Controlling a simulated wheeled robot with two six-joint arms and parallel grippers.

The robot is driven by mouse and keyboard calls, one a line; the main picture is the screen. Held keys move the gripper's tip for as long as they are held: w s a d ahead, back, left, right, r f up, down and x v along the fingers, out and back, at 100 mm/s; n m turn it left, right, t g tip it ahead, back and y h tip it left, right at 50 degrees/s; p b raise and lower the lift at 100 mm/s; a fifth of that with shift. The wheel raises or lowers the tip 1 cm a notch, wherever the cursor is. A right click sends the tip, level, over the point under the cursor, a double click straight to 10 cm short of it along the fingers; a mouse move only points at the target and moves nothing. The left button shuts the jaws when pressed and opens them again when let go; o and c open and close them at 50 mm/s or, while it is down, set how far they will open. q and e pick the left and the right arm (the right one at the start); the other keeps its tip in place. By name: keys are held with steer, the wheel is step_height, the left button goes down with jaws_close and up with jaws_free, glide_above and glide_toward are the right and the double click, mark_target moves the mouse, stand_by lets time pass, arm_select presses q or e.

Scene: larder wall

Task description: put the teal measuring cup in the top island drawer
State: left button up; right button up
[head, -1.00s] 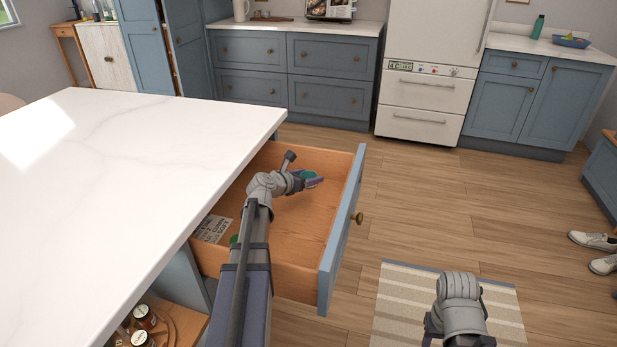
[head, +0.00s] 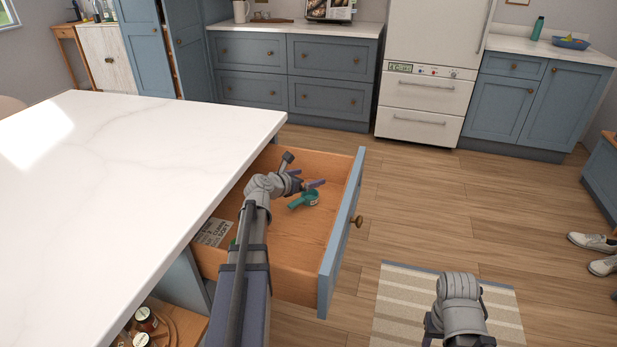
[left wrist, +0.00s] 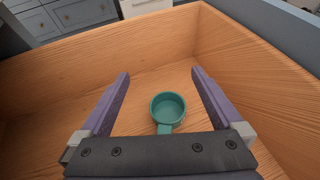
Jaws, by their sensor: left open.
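The teal measuring cup (head: 310,197) lies on the wooden floor of the open top island drawer (head: 300,240). My left gripper (head: 316,184) is over the drawer, open, just beyond the cup in the head view. In the left wrist view the cup (left wrist: 168,107) sits upright between the two spread purple fingers (left wrist: 160,92), apart from both. Part of its handle is hidden by the gripper body. My right arm shows at the lower right of the head view, but its fingertips are not in view.
A printed card (head: 213,231) lies in the near left part of the drawer. The white island top (head: 150,170) borders the drawer on the left. Jars (head: 145,320) stand on a shelf below. A striped rug (head: 400,300) lies on the floor at right.

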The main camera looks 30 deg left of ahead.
arm_select(q)
steer(key=d+p+v, duration=0.1)
steer(key=p+v, duration=0.2)
steer(key=v, duration=0.8)
steer(key=shift+a+p, duration=0.3)
steer(key=shift+a, duration=0.1)
steer(key=shift+s, duration=0.1)
